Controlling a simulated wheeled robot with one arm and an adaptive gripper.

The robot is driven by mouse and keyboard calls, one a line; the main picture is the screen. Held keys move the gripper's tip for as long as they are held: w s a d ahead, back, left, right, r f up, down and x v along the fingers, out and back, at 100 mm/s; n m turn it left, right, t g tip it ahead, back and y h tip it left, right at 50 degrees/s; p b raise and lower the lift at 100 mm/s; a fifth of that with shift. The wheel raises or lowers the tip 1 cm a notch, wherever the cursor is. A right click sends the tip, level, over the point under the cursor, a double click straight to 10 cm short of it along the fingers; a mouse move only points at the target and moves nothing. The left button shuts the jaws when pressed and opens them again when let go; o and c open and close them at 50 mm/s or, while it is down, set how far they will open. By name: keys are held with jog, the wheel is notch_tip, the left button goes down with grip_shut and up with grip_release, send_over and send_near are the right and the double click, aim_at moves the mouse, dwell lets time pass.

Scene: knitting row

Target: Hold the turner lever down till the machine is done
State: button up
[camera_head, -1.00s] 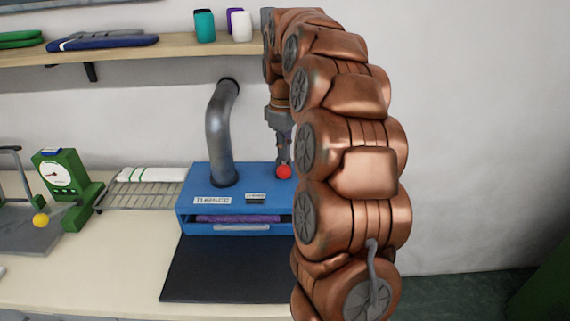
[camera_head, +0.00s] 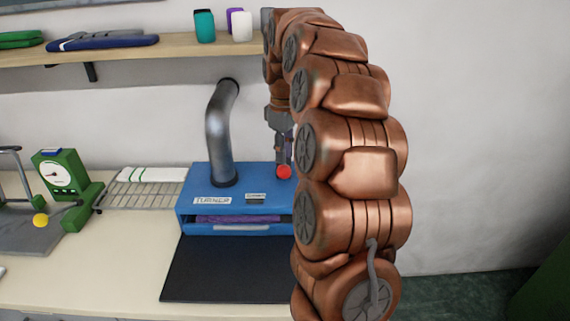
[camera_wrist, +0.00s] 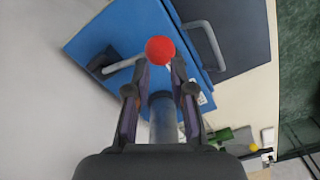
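The blue turner (camera_head: 210,182) stands on the bench, with a pipe rising behind its left part and a purple piece visible in its front slot. The turner lever's red ball knob (camera_head: 284,172) is at the machine's right side; in the wrist view the knob (camera_wrist: 160,48) sits on a grey rod (camera_wrist: 124,64). My gripper (camera_head: 285,162) points down just above the knob. In the wrist view my gripper's fingers (camera_wrist: 160,66) are apart, with the knob at their tips; contact cannot be told. My arm hides the machine's right end.
A black mat (camera_head: 225,270) lies before the turner. A wire rack (camera_head: 145,194) with a white-green piece and a green dial scale (camera_head: 62,175) stand left. A shelf (camera_head: 150,48) runs above. Free room shows at the bench's front left.

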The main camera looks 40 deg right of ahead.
aim_at(284, 166)
jog(key=shift+f, duration=0.2)
jog(key=shift+f+b, duration=1.05)
jog(key=shift+f, duration=0.9)
jog(key=shift+s+a+f+b, duration=0.15)
jog(key=shift+f+b, duration=0.4)
jog(key=shift+f, duration=0.4)
jog(key=shift+s+a+f+b, duration=0.1)
jog(key=shift+f+b, duration=0.4)
jog(key=shift+f, duration=0.4)
dwell(0.9)
jog(key=shift+r+p, duration=2.65)
jog(key=shift+r, duration=3.85)
